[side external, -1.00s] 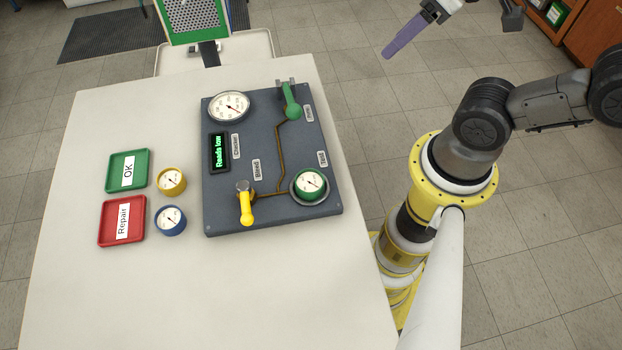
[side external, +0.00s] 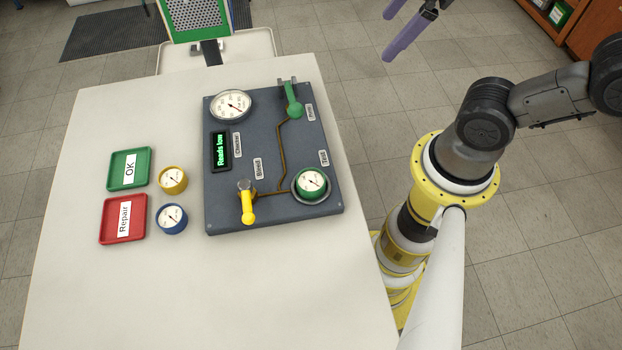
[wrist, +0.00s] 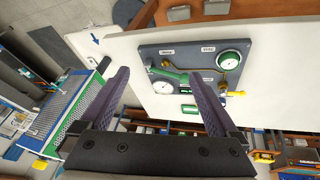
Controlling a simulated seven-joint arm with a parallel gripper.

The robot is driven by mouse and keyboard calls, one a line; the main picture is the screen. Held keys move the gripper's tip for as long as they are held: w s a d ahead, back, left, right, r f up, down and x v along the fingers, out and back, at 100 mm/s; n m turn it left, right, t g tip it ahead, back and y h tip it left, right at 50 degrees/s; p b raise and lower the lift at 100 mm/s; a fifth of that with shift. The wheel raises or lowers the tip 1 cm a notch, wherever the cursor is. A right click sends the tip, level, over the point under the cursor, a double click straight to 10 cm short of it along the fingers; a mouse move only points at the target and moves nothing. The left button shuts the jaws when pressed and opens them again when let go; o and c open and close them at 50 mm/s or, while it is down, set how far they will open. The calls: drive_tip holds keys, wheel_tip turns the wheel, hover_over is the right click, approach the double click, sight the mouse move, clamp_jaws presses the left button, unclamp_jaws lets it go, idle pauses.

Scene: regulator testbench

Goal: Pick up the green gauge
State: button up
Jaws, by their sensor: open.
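The green gauge (side external: 311,183) has a white dial and sits in a round socket at the near right corner of the grey test board (side external: 222,205). In the wrist view the green gauge (wrist: 230,60) shows at the board's upper right. My gripper (side external: 388,37) has two purple fingers. It is open and empty at the top of the side view, beyond the table's right edge and apart from the gauge. In the wrist view my gripper (wrist: 158,76) has its fingers wide apart, with the board partly behind the right finger.
The board carries a green-handled valve (side external: 292,105), a yellow-handled valve (side external: 246,205), a large white gauge (side external: 231,105) and a display (side external: 220,150) reading "Reads low". Left of it are yellow (side external: 173,179) and blue (side external: 171,219) gauges, a green OK tray (side external: 115,172) and a red Repair tray (side external: 109,220).

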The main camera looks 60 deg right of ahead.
drive_tip(key=w+a+n+g, duration=0.3)
drive_tip(key=w+a+n, duration=0.1)
drive_tip(key=a+n, duration=0.5)
drive_tip(key=n+g, duration=0.2)
drive_tip(key=n, duration=0.3)
hover_over(312, 178)
drive_tip(key=f, duration=1.2)
drive_tip(key=shift+s+f, duration=0.1)
drive_tip(key=shift+s, duration=0.1)
drive_tip(key=shift+w+f, duration=0.2)
drive_tip(key=shift+f, duration=2.95)
clamp_jaws()
